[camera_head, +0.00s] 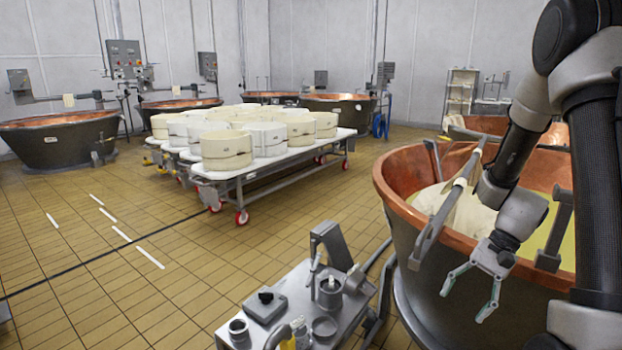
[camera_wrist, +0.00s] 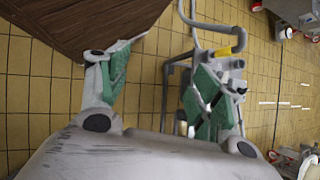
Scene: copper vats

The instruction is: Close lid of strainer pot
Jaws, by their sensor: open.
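Small grey metal vessels stand on a steel cart (camera_head: 228,343) at the bottom centre of the head view. One is a round grey pot (camera_head: 330,294) with a thin upright piece beside it; it may be the strainer pot, but I cannot tell its lid clearly. A lower round vessel (camera_head: 323,328) sits in front of it. My gripper (camera_head: 464,306) is open and empty, pointing down in front of the near copper vat (camera_head: 440,262), to the right of the cart and apart from it. In the wrist view its green-padded fingers (camera_wrist: 168,47) are spread, with the cart partly hidden behind the right finger.
The cart also holds a grey box (camera_head: 265,306), a cup (camera_head: 238,330) and a tall grey bracket (camera_head: 330,243). The near vat has a cloth (camera_head: 458,212) and bars over its rim. A white table (camera_head: 258,172) with several moulds stands behind.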

